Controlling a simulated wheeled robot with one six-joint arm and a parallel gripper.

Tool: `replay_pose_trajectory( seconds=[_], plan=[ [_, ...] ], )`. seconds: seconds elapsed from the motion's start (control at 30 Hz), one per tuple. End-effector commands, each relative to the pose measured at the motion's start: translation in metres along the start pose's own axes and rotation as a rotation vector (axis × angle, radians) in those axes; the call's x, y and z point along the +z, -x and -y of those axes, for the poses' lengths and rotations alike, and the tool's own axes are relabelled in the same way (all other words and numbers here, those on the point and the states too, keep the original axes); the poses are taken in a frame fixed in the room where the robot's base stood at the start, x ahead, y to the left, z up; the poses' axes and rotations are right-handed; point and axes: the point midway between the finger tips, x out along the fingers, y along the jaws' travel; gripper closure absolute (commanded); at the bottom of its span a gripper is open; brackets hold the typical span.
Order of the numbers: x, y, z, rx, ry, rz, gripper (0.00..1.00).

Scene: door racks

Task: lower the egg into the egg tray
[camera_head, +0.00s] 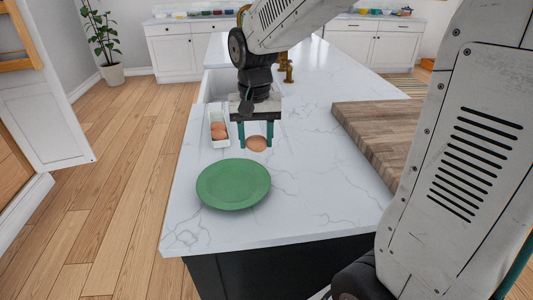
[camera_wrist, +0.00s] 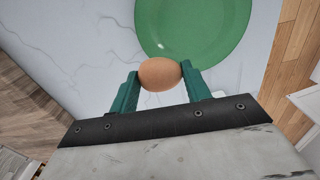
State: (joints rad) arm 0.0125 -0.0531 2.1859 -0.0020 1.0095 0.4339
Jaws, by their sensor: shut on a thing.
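My gripper (camera_head: 256,142) is shut on a brown egg (camera_head: 257,144), with one teal finger on each side of it. The egg also shows between the fingertips in the wrist view (camera_wrist: 160,74). A narrow white egg tray (camera_head: 220,141) with brown eggs in it stands on the counter, left of my gripper in the head view. Part of the tray is hidden behind the gripper. The held egg is to the right of the tray, apart from it.
A green plate (camera_head: 233,184) lies on the white marble counter (camera_head: 300,205), in front of the tray. A thick wooden board (camera_head: 378,125) lies at the right. A brass tap (camera_head: 288,72) stands farther back. The counter between plate and board is clear.

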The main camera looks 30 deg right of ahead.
Motion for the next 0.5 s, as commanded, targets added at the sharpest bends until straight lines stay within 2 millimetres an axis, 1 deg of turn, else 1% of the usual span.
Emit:
replay_pose_trajectory(
  seconds=[0.03,0.5],
  plan=[
    [-0.01,0.001,0.004,0.0,0.0,0.001,0.6],
    [-0.097,0.012,0.037,0.0,-0.001,0.001,0.6]
  ],
)
